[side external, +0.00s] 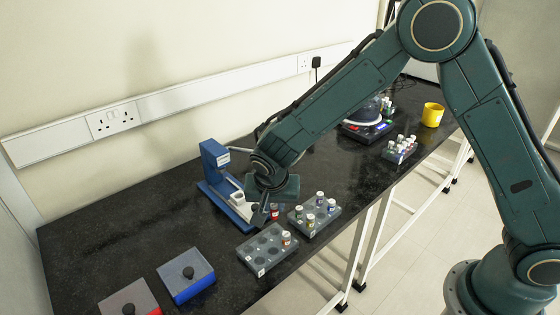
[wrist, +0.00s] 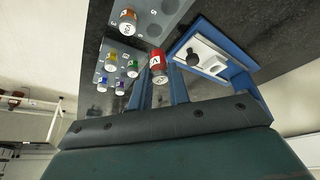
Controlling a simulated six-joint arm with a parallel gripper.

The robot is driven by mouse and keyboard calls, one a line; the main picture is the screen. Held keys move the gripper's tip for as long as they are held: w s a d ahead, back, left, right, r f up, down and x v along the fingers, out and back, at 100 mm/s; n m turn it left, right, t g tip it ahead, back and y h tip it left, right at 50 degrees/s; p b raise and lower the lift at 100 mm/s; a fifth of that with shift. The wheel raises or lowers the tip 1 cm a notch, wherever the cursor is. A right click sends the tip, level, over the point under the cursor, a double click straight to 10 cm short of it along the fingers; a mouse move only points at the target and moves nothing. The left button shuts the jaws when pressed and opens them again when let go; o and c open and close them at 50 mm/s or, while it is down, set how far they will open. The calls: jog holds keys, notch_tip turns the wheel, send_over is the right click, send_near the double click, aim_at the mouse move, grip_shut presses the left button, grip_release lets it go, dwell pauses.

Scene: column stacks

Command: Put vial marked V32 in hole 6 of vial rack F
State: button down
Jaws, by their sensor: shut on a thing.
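My gripper (side external: 262,208) is shut on a vial with a red body (side external: 274,210), held above the bench; in the wrist view this red vial (wrist: 157,62) sits between the two fingers (wrist: 160,72). Its label is too small to read, so I cannot confirm V32. A grey rack (side external: 250,250) stands just in front of the gripper, with several empty holes and one orange-red vial (side external: 286,238) at its right corner. That vial also shows in the wrist view (wrist: 128,20). Rack letters and hole numbers are not legible enough to tell which is F or hole 6.
A second grey rack (side external: 326,227) with several vials stands close on the right. A blue-framed device (side external: 214,160) is behind the gripper. A blue box (side external: 187,282) and a red-grey box (side external: 120,304) lie front left. A farther vial rack (side external: 402,157) and yellow mug (side external: 432,115) stand right.

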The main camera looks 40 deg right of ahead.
aim_at(274, 220)
jog(key=shift+s+f, duration=0.1)
jog(key=shift+f, duration=0.15)
jog(key=shift+f, duration=1.7)
jog(key=shift+f, duration=1.15)
dwell(1.7)
jog(key=c, duration=0.9)
grip_release()
jog(key=shift+r, duration=0.25)
jog(key=shift+r, duration=2.75)
